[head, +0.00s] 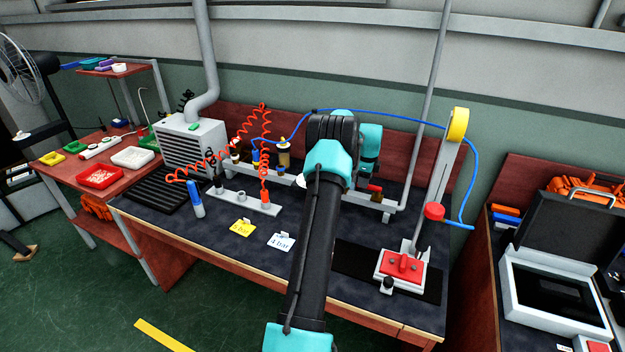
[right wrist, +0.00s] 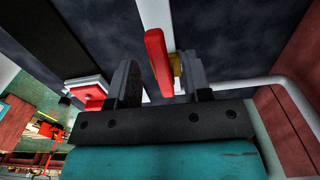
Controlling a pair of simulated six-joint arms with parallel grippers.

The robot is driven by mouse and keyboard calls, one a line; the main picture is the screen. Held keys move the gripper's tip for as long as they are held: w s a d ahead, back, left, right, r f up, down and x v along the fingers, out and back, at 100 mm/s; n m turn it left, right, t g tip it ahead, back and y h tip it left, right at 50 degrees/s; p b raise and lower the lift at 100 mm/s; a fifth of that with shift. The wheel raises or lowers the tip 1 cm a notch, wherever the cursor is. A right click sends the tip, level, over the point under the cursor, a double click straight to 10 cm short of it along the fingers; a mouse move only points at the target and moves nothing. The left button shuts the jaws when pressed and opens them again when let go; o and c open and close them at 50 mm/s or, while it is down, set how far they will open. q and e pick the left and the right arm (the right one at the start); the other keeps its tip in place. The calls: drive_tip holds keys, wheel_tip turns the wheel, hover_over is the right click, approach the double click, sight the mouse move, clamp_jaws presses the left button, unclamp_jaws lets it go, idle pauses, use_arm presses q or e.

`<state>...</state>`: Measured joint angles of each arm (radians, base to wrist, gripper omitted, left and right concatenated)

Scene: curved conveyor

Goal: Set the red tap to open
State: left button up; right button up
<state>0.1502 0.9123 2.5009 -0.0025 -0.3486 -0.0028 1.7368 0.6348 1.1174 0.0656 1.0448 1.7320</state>
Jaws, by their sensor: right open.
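The red tap (head: 375,188) is a small red lever on the pale pipe at the back of the dark bench, just right of my right arm in the head view. In the right wrist view the red lever (right wrist: 157,55) stands long and narrow between the jaws, with a brass part beside it. My right gripper (right wrist: 158,82) is open, with one finger on each side of the lever. I see a gap on the left side; contact on the right side is unclear. My arm hides the fingers in the head view. My left gripper is not in view.
A red-topped white box (head: 401,268) with a pole stands right of the tap. A blue hose (head: 400,117) arches above the bench. Red coiled hose (head: 264,150) and a small manifold (head: 240,197) are at left. The bench front is partly clear.

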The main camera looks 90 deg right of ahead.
wheel_tip(320, 180, up, 16)
idle(0.5)
drive_tip(key=shift+f, duration=0.1)
